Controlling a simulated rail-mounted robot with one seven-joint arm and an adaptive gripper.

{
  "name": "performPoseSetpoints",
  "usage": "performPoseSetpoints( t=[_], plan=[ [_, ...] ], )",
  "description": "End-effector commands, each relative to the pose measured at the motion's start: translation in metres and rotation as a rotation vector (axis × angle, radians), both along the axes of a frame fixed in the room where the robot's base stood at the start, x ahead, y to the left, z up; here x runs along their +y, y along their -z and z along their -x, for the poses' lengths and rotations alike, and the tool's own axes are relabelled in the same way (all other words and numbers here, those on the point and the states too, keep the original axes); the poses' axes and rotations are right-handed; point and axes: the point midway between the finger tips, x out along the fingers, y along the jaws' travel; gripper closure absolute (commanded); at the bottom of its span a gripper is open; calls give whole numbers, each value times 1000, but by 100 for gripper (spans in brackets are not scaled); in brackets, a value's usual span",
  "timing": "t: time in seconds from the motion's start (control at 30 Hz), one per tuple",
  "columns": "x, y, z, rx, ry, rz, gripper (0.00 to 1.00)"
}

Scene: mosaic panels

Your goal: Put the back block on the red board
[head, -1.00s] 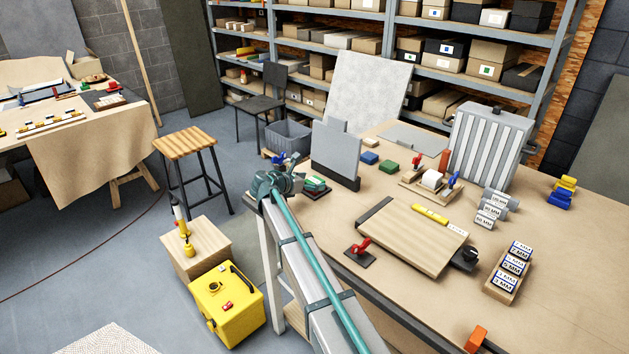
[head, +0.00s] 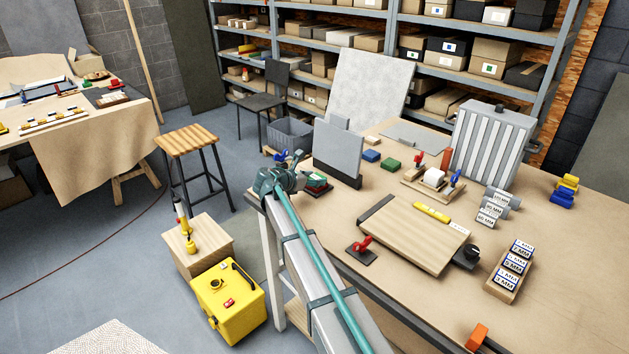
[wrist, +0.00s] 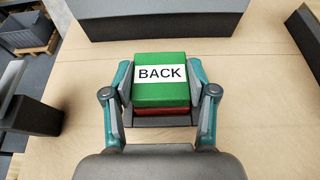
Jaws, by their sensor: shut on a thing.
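The green block (wrist: 163,95) has a white label reading BACK. It sits between the two fingers of my gripper (wrist: 160,80) in the wrist view, and the gripper is shut on it. A red layer, likely the red board (wrist: 161,111), shows as a thin strip directly under the block's near edge, above a dark base. Whether the block touches it cannot be told. In the head view, the block (head: 318,178) is small, beside my teal gripper (head: 300,183) at the table's left corner. The red board is mostly hidden beneath it.
An upright grey panel (head: 338,150) stands in a dark foot just behind the block. A blue block (head: 371,156) and another green block (head: 390,164) lie to the right.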

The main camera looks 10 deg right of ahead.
Motion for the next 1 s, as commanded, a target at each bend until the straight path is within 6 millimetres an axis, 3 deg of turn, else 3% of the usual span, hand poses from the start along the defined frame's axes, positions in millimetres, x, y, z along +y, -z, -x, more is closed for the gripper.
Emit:
performPoseSetpoints(
  t=[0.3,0.6,0.8,1.0],
  plan=[
    [0,-27,0,-4,1,-2,77],
    [-3,-89,60,-4,0,-2,77],
    [-5,-108,105,-2,0,0,77],
    [-6,-121,130,-2,-1,0,77]
  ],
)
